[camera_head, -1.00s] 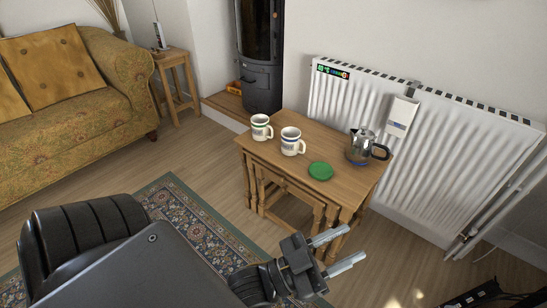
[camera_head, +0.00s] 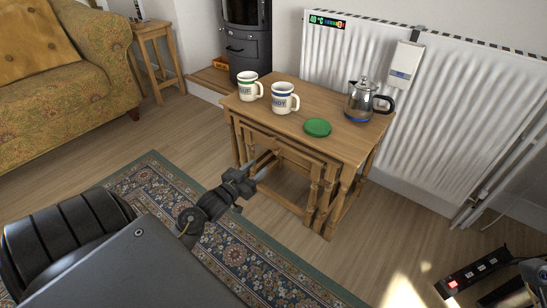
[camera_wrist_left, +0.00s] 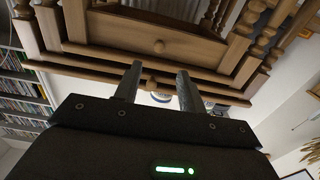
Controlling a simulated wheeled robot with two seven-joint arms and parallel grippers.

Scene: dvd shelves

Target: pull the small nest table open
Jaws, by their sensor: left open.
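The wooden nest of tables (camera_head: 330,138) stands in front of the radiator, its smaller tables tucked under the large top. The small nest table (camera_head: 290,152) shows its front rail and turned legs below that top.
Two mugs (camera_head: 283,103), a green coaster (camera_head: 317,127) and a glass-and-metal kettle (camera_head: 360,100) stand on the top. A radiator (camera_head: 450,100) is behind, a sofa (camera_head: 65,90) at left. A patterned rug (camera_head: 240,250) lies in front; a power strip (camera_head: 475,268) is at lower right.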

